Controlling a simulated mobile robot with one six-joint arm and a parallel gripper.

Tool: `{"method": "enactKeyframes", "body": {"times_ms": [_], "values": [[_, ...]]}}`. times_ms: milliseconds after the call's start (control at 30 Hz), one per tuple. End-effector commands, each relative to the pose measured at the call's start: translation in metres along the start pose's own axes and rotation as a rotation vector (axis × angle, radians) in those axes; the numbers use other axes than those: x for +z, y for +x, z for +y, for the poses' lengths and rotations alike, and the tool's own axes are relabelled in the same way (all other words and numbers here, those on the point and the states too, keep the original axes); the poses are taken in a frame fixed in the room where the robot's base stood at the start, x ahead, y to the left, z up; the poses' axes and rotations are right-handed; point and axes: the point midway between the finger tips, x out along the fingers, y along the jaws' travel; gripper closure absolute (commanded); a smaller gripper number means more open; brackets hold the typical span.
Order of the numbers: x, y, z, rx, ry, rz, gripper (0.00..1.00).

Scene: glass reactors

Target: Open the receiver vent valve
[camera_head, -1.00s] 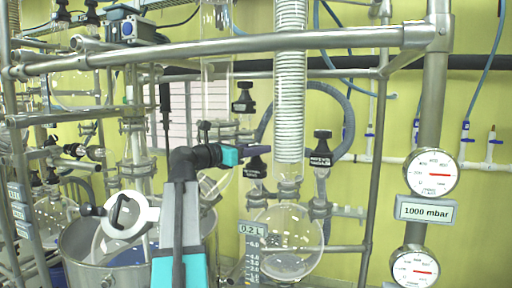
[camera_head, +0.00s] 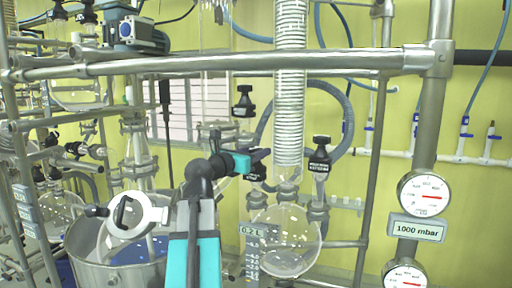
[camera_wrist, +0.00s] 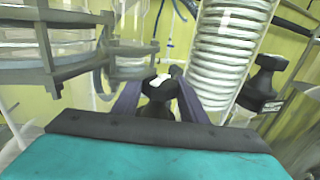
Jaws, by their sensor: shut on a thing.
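My gripper (camera_head: 262,155) is at the black valve knob above the round glass receiver flask (camera_head: 285,240). In the wrist view, the purple fingers of my gripper (camera_wrist: 160,94) are on either side of this black knob (camera_wrist: 158,108) and shut on it. In the head view the gripper mostly hides the knob. A second black valve knob (camera_head: 320,158), with white lettering too small to read, stands to the right of the gripper; it also shows in the wrist view (camera_wrist: 262,88).
A ribbed glass condenser (camera_head: 290,90) hangs just right of the gripper. A third black knob (camera_head: 243,101) stands above it. A steel rail (camera_head: 240,62) crosses above my arm. A steel vessel (camera_head: 110,270) is at lower left, and dial gauges (camera_head: 423,194) are at right.

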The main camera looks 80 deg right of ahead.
Motion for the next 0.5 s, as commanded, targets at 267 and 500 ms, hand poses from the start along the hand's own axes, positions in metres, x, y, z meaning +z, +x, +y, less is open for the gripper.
{"method": "enactKeyframes", "body": {"times_ms": [267,500], "values": [[-0.0003,0.0000,-0.0022,0.123,0.000,0.000,0.81],[0.0003,-0.0002,-0.0021,0.205,0.000,-0.002,0.81]]}}
